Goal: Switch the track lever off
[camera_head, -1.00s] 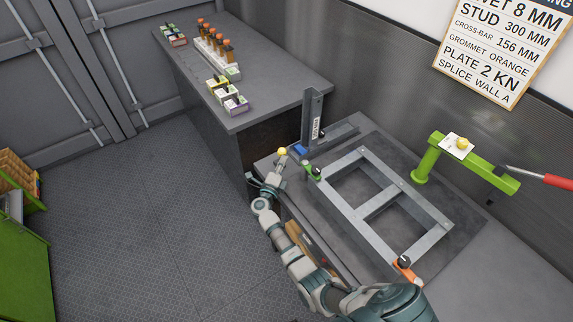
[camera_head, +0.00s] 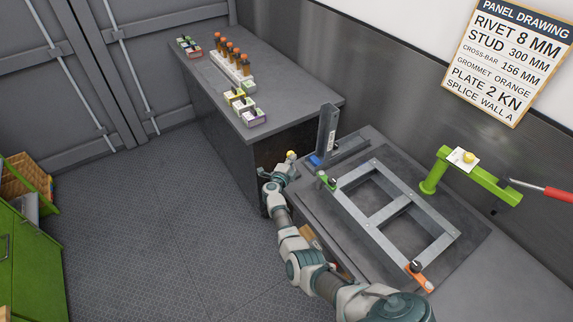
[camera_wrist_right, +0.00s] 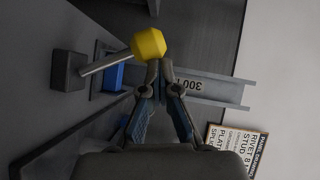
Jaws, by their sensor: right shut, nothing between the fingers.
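The lever shows in the right wrist view as a pale rod ending in a yellow faceted knob (camera_wrist_right: 149,44), with a dark square block (camera_wrist_right: 68,71) at its other end. In the head view only the yellow knob (camera_head: 291,155) shows clearly, beside the near-left corner of the workbench; my gripper hides the rod. My right gripper (camera_head: 287,166) is at the knob. In the right wrist view its fingertips (camera_wrist_right: 160,68) are together and empty, right beside the knob; I cannot tell whether they touch it. My left gripper is not in view.
A metal frame (camera_head: 368,222) with green and orange clamps lies on the workbench. An upright metal bracket (camera_head: 327,132) and a blue block (camera_head: 316,160) stand close to the lever. A green arm (camera_head: 480,178) stands at the right. The floor (camera_head: 160,220) at left is clear.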

